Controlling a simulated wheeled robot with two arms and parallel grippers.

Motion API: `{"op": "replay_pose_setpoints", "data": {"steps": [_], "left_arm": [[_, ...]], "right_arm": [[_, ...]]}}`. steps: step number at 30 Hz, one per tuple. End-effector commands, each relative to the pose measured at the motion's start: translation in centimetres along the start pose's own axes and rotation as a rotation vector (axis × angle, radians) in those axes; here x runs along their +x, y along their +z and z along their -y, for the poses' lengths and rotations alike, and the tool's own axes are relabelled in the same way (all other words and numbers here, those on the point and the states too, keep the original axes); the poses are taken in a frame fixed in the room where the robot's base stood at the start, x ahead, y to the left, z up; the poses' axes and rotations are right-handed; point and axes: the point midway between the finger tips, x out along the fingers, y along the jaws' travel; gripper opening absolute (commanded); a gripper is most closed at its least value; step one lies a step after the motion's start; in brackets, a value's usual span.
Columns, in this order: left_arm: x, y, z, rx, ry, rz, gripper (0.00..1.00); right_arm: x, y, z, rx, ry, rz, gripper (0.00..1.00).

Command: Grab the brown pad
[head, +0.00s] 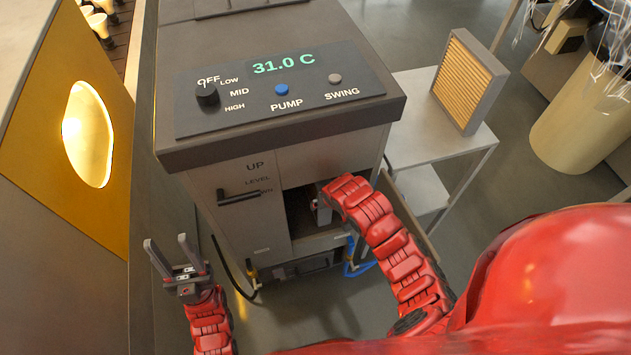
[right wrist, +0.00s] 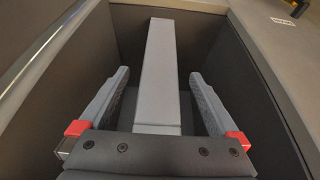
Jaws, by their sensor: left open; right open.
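A brown pleated pad (head: 466,82) in a grey frame stands upright on a small side table, right of the grey cooler (head: 225,185), in the head view. My left gripper (head: 168,242) is open and empty, in front of the cooler's lower left, far from that pad. My right arm reaches into the cooler's front opening. My right gripper (right wrist: 160,73) is open inside a dark compartment, its fingers on either side of a long grey slab (right wrist: 158,60), with gaps on both sides. No brown shows on this slab. The head view mostly hides the right gripper.
The side table (head: 415,100) has free room left of the pad. The cooler's top panel (head: 280,95) has a knob, buttons and a 31.0 C display. Compartment walls (right wrist: 240,60) surround my right gripper. A yellow panel (head: 60,190) stands at left.

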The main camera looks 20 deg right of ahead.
Motion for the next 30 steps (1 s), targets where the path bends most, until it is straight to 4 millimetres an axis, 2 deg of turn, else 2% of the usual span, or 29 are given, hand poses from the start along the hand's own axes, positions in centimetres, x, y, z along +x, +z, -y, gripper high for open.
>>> {"op": "replay_pose_setpoints", "data": {"steps": [6,15,30], "left_arm": [[0.2,0.0,0.0,0.0,0.0,0.0,0.5],[0.2,0.0,0.0,0.0,0.0,0.0,0.5],[0.2,0.0,0.0,0.0,0.0,0.0,0.5]], "right_arm": [[1.9,0.0,0.1,0.001,-0.001,0.001,0.97],[2.2,0.0,0.0,0.001,0.0,0.0,0.97],[2.2,0.0,0.0,0.001,-0.001,-0.001,0.07]]}}
